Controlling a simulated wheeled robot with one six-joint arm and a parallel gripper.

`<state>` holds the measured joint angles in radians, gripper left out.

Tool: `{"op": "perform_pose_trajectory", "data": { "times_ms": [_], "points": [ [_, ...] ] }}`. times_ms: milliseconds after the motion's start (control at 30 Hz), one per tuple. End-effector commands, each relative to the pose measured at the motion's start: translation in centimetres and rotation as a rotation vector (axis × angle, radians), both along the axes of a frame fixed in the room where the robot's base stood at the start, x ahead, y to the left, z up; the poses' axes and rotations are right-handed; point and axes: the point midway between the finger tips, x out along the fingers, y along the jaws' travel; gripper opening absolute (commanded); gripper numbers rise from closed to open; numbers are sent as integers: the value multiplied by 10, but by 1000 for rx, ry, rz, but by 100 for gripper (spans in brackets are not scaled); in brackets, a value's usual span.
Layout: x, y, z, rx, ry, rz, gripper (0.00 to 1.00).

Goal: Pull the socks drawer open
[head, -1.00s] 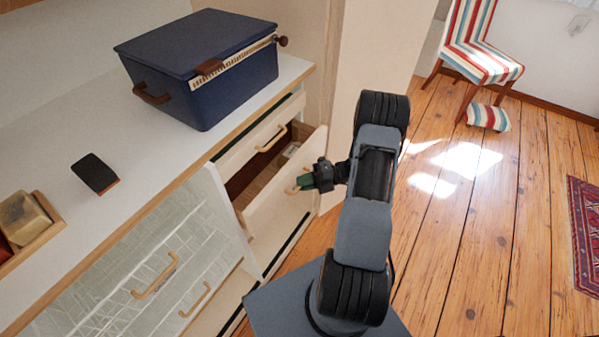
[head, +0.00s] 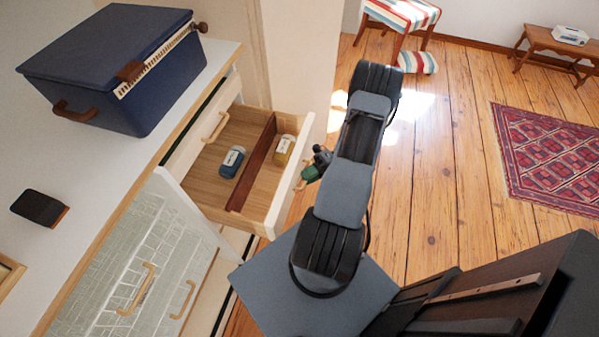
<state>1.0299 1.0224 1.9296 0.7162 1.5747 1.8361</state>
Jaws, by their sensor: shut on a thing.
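The socks drawer (head: 206,196) stands well out from the white dresser. Its inside shows a wooden floor and a dark red-brown divider (head: 251,165). A blue rolled item (head: 232,161) lies on the left of the divider and a yellow one (head: 285,149) on the right. My gripper (head: 309,174) is at the outer face of the drawer front, shut on its light wooden handle (head: 299,184). My arm hides part of the floor beyond the drawer front.
A blue lidded box (head: 110,70) and a small dark block (head: 39,208) sit on the dresser top. A closed drawer (head: 205,130) is above the open one. A patterned rug (head: 550,155), bench (head: 553,48) and striped chair (head: 400,14) stand on open wooden floor.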

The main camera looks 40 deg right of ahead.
Motion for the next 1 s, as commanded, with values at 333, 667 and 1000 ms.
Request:
{"op": "perform_pose_trajectory", "data": {
  "times_ms": [333,667,1000],
  "points": [
    [-11,-12,0,2,-1,-1,0],
    [-12,-13,0,1,0,-5,0],
    [-12,-13,0,1,0,-5,23]
  ]
}}
